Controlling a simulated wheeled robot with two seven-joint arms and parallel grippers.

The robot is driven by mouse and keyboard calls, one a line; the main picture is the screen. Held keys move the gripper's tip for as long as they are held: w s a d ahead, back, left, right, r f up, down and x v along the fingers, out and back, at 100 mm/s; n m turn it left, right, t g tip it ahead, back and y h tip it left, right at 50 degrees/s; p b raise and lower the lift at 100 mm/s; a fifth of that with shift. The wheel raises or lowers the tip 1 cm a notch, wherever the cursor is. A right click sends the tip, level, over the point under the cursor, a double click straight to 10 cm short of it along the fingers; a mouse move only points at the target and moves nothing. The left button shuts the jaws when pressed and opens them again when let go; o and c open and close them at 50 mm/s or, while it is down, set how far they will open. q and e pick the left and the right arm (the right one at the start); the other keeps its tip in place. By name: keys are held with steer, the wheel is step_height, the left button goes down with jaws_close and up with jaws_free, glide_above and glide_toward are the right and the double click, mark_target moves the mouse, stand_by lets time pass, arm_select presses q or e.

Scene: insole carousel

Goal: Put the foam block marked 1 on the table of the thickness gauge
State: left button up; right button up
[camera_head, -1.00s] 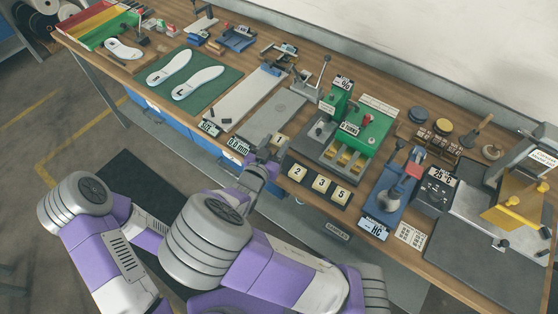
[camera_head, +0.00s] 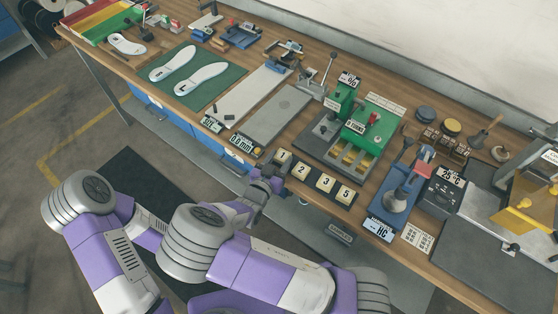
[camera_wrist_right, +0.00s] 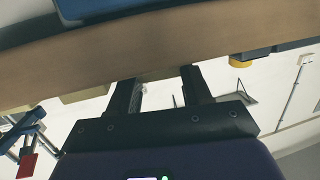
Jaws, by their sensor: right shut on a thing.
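The foam block marked 1 (camera_head: 283,156) is a small cream block at the left end of the row of numbered blocks; whether it rests on the black tray (camera_head: 353,203) or is just above cannot be told. My right gripper (camera_head: 273,174) is at its near side, shut on it. In the wrist view the fingers (camera_wrist_right: 163,78) point at the table edge, and the grip on the block is not clear. What I take for the thickness gauge has a grey plate (camera_head: 277,115), a mm display (camera_head: 241,143) in front and a lever stand (camera_head: 318,83) behind. My left gripper is not in view.
Blocks 2 (camera_head: 302,170), 3 (camera_head: 326,182) and 5 (camera_head: 345,193) stand on the tray. A green device (camera_head: 372,128) stands behind them. A blue lever device (camera_head: 396,196) is to the right. The grey plate is bare.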

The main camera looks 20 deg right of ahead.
steer(key=shift+f, duration=0.2)
steer(key=o, duration=1)
steer(key=shift+r, duration=0.1)
